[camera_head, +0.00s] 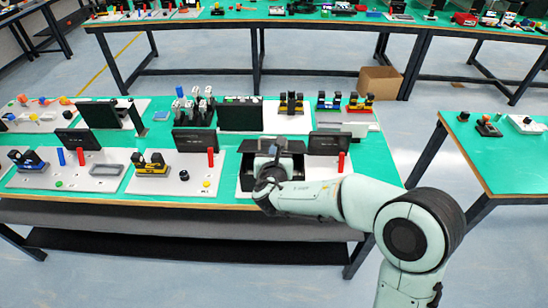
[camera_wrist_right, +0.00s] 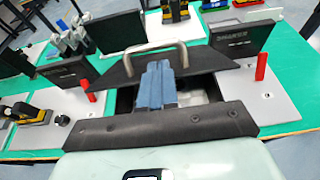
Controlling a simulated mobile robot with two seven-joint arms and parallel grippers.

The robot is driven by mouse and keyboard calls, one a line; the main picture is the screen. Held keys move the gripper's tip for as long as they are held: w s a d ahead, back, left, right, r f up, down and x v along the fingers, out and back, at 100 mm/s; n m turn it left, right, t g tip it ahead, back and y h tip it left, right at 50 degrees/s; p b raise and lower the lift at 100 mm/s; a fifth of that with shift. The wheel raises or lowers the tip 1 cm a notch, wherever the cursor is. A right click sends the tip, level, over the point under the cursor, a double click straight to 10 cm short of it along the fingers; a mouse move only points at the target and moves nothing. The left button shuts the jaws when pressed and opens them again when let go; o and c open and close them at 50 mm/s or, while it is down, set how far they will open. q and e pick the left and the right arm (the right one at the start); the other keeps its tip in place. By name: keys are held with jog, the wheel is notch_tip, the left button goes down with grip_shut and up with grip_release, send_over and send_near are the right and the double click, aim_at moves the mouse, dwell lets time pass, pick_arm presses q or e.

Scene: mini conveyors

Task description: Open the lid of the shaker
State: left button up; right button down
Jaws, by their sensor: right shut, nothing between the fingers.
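The shaker (camera_head: 292,175) is a dark box on a white board at the front right of the near table. Its black lid (camera_head: 290,146) is tilted up at the back, with a metal handle (camera_wrist_right: 150,55) along its upper edge in the right wrist view. Part of the box's light interior (camera_wrist_right: 200,98) shows below the lid. My right gripper (camera_head: 270,160) is over the box, in front of the lid. In the right wrist view its blue-grey fingers (camera_wrist_right: 158,80) are together, with nothing between them, below the handle. Whether they touch the lid is unclear. My left gripper is not in view.
A red cylinder (camera_head: 341,161) stands on the board to the right, in front of a black screen (camera_head: 323,143). Left of the shaker is a board with a yellow-and-black device (camera_head: 152,165). A narrow green strip (camera_head: 385,165) of table is free at the right.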

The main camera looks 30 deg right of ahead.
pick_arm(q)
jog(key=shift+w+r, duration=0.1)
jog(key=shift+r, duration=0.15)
pick_arm(e)
jog(key=shift+x, duration=1.45)
